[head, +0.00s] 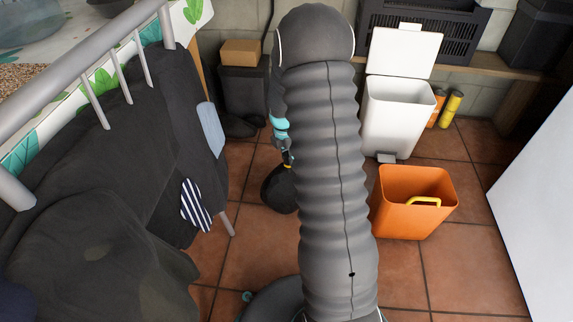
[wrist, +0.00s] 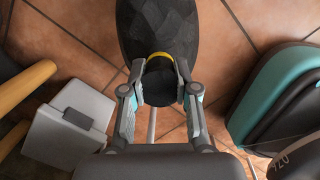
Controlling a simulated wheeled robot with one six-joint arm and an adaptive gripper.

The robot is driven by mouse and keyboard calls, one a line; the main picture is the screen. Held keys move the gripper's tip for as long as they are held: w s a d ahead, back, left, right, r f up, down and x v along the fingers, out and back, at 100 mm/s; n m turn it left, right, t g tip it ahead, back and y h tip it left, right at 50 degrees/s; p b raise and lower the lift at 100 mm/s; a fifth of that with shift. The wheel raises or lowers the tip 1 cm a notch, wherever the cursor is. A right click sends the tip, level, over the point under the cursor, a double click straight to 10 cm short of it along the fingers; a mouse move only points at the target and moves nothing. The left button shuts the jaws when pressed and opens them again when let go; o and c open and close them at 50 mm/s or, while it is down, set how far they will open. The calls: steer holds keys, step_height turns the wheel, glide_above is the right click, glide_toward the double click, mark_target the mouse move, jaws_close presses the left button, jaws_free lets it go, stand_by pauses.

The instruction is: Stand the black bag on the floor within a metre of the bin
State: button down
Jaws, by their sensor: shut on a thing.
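The black bag (head: 278,190) is a dark, rounded sack, partly hidden behind my arm in the head view. In the wrist view the bag (wrist: 157,28) spreads out beyond the fingertips, with a yellow tie round its neck. My gripper (head: 284,150) is shut on the gathered neck; the wrist view shows the fingers (wrist: 160,84) on both sides of it. The bag hangs neck up below the gripper, close to the tiles; I cannot tell whether it touches them. The white pedal bin (head: 393,120) stands to the right beyond my arm, lid raised.
An orange tub (head: 405,215) with a yellow handle stands in front of the bin. A drying rack with dark clothes (head: 110,170) fills the left. Orange and yellow cans (head: 451,108) stand right of the bin. Tiled floor (head: 250,235) is clear between rack and arm.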

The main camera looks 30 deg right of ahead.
mark_target(288, 181)
steer(key=shift+f+b, duration=0.3)
steer(key=shift+f, duration=1.45)
steer(key=c, duration=0.9)
jaws_free()
